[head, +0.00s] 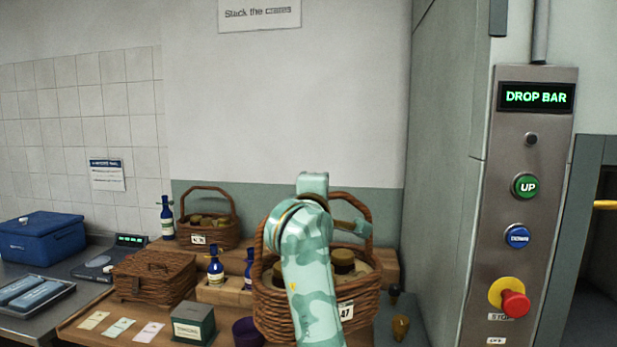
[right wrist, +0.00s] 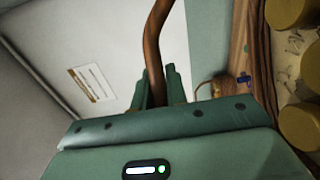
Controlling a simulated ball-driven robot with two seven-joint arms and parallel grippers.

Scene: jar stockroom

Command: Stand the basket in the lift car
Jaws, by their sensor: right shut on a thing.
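A wicker basket (head: 268,308) with dark-lidded jars and a white tag reading 47 stands out at the front of the wooden bench in the head view. My right arm covers its middle. In the right wrist view my right gripper (right wrist: 158,88) is shut on the basket's brown handle (right wrist: 153,45), with a finger on each side. Brass-coloured jar lids show at the right of that view. I cannot tell whether the basket's bottom touches the bench. A dark opening (head: 598,245) at the far right may be the lift car; its inside is mostly hidden. My left gripper is not in view.
A steel panel (head: 517,215) reads DROP BAR, with a yellow bar (head: 605,205) beside it. A second handled basket (head: 208,236), a lidded hamper (head: 153,277), blue bottles (head: 215,266) and a green box (head: 194,325) crowd the bench. A grey-green wall edge stands right of the held basket.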

